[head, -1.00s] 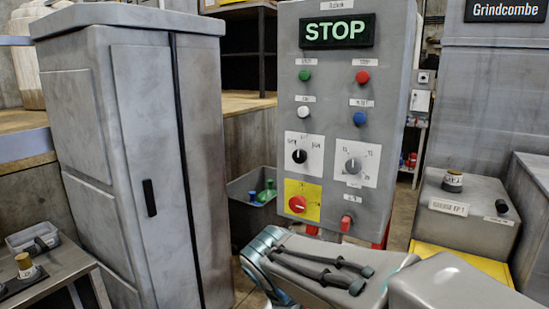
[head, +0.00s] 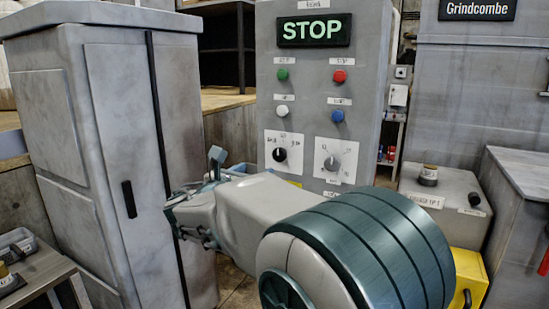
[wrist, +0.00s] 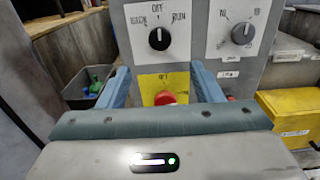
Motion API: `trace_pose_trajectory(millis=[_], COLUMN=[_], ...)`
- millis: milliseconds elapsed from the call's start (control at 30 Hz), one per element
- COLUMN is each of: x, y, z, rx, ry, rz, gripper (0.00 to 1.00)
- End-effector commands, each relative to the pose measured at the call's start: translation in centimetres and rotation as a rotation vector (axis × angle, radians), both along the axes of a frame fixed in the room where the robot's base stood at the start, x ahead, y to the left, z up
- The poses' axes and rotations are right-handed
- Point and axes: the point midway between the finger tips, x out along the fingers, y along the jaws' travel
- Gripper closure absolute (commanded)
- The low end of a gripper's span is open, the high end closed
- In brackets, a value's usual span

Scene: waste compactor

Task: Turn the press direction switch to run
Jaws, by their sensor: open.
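The black press direction switch (head: 279,154) is a round knob on a white plate on the grey control panel. In the wrist view the knob (wrist: 159,39) has OFF printed above it and RUN at its upper right; its white mark points up, toward OFF. My gripper (head: 227,163) is in front of the panel, left of and near the switch in the head view. In the wrist view my open gripper (wrist: 162,80) has its two blue fingers apart and empty, with the switch above and between them. Nothing touches the knob.
A grey dial (wrist: 243,33) sits right of the switch. A red knob (wrist: 165,97) on a yellow plate lies below, between my fingers in the wrist view. The lit STOP sign (head: 313,31) is above. A tall grey cabinet (head: 90,150) stands left of my arm.

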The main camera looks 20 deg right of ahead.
Motion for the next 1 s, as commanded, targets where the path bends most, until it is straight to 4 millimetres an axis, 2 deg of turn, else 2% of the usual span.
trace_pose_trajectory(millis=[300, 500, 700, 1000], x=[4.2, 6.2, 7.1, 7.2], y=[-5.5, -8.1, -9.3, -9.4], z=[0.1, 0.1, 0.0, 0.0], rx=[-0.001, 0.000, 0.003, 0.003], ry=[0.001, 0.000, 0.000, -0.001], rz=[-0.004, -0.004, -0.002, -0.001], gripper=[0.41, 0.41, 0.41, 0.41])
